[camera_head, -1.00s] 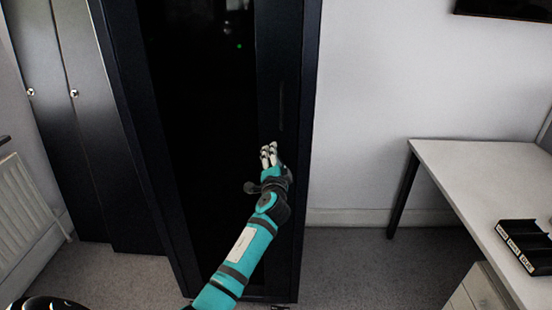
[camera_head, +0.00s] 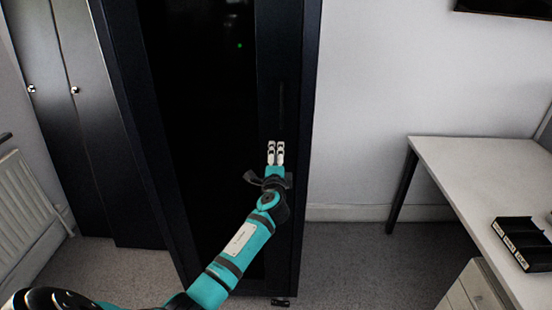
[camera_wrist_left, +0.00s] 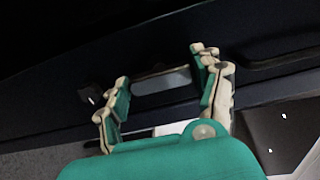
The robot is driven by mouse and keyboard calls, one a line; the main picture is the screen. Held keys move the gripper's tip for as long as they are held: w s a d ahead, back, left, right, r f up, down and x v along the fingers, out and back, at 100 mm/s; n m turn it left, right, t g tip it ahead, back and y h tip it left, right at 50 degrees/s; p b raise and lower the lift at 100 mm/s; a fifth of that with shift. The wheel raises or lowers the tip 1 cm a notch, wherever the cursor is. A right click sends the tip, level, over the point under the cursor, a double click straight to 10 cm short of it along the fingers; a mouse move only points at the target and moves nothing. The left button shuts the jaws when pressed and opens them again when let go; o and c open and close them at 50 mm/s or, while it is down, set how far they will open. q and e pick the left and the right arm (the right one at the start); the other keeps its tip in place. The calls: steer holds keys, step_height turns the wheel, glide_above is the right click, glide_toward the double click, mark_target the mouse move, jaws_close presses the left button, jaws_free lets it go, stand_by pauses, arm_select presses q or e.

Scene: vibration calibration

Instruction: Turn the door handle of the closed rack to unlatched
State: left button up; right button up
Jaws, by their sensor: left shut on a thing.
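The closed rack (camera_head: 200,120) is a tall black cabinet with a dark glass door. Its right door frame carries a slim dark vertical handle strip (camera_head: 281,105), hard to make out against the black. My left gripper (camera_head: 276,152) is at this frame, just below the strip's visible part, with its pale fingers pointing up. My right gripper is not in view.
Black lockers (camera_head: 85,130) stand left of the rack, with a radiator (camera_head: 28,205) beside them. A white desk (camera_head: 480,175) with a black file holder (camera_head: 526,240) stands at the right. Carpet between rack and desk is clear.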

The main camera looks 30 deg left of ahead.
arm_select(q)
steer(key=o, duration=1.2)
steer(key=v, duration=1.2)
steer(key=shift+s, duration=0.1)
steer(key=shift+f, duration=0.1)
